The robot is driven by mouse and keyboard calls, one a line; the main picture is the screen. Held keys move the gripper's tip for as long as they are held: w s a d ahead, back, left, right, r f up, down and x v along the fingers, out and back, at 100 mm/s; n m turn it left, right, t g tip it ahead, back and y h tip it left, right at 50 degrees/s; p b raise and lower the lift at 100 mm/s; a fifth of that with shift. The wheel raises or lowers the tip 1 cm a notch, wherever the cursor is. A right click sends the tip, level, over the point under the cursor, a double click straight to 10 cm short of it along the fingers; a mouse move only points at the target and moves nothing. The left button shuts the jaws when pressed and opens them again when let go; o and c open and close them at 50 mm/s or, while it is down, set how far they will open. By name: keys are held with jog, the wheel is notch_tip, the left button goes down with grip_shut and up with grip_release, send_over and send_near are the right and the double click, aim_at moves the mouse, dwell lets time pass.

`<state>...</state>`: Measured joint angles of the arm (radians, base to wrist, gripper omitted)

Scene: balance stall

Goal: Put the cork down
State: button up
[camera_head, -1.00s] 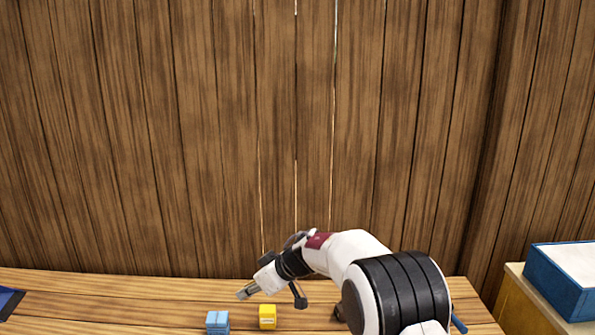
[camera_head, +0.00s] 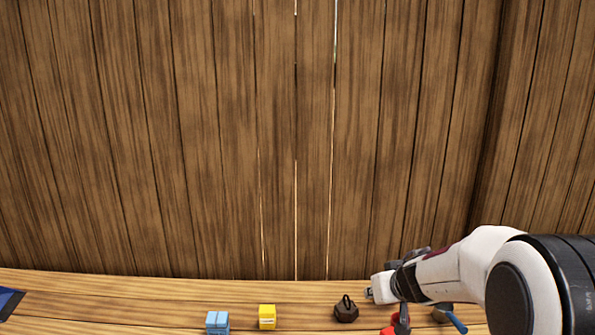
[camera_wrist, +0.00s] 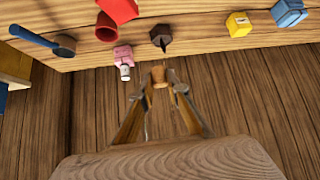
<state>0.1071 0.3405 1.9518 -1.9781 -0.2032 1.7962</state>
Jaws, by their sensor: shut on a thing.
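The cork (camera_wrist: 159,77) is a small tan piece between my fingertips in the wrist view. My gripper (camera_wrist: 162,85) is shut on it. In the head view my gripper (camera_head: 371,292) is at the right part of the table, just right of a dark weight; I cannot make out the cork there. In the wrist view the cork appears off the table's edge, against the plank wall, with the table (camera_wrist: 200,42) across the top. Whether the cork touches anything below is not clear.
Dark weight (camera_head: 346,311), yellow cube (camera_head: 267,317) and blue block (camera_head: 217,322) stand on the table. A red cup (camera_wrist: 107,28), a pink object (camera_wrist: 123,56) and a blue-handled tool (camera_wrist: 38,39) also lie near. A pale wooden surface (camera_wrist: 170,160) fills the wrist view's bottom.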

jog(key=s+d+m+h, duration=0.1)
jog(key=s+d, duration=0.2)
jog(key=d, duration=0.2)
jog(key=shift+s+m, duration=0.3)
jog(key=shift+m, duration=0.1)
